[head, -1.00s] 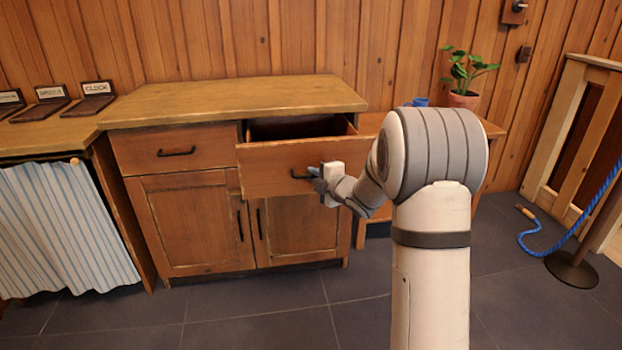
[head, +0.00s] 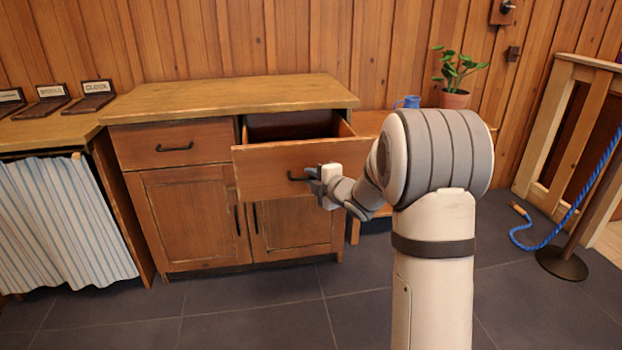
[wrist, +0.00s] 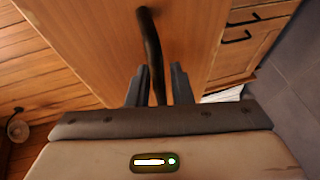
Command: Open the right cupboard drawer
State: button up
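The right cupboard drawer (head: 262,174) is pulled well out, and its dark inside shows above the front panel. Its black bar handle (head: 297,177) is partly hidden by my gripper (head: 311,180) in the head view. In the wrist view the drawer front (wrist: 95,35) fills the upper middle. The handle (wrist: 151,38) runs between the two fingers of my gripper (wrist: 160,78), one finger on each side. The fingers look closed around it, though the exact contact is hard to see. The cupboard (head: 190,215) stands against the wall.
The left drawer (head: 150,147) and the doors below are closed. A side table (head: 366,122) with a blue mug (head: 408,102) and potted plant (head: 454,98) stands to the right. A rope post base (head: 562,264) is on the floor at far right. Floor before the cupboard is clear.

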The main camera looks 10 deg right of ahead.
jog(key=shift+o, duration=1.2)
jog(key=p+v, duration=0.2)
jog(key=v, duration=0.5)
jog(key=shift+s, duration=0.35)
jog(key=shift+d+r, duration=0.1)
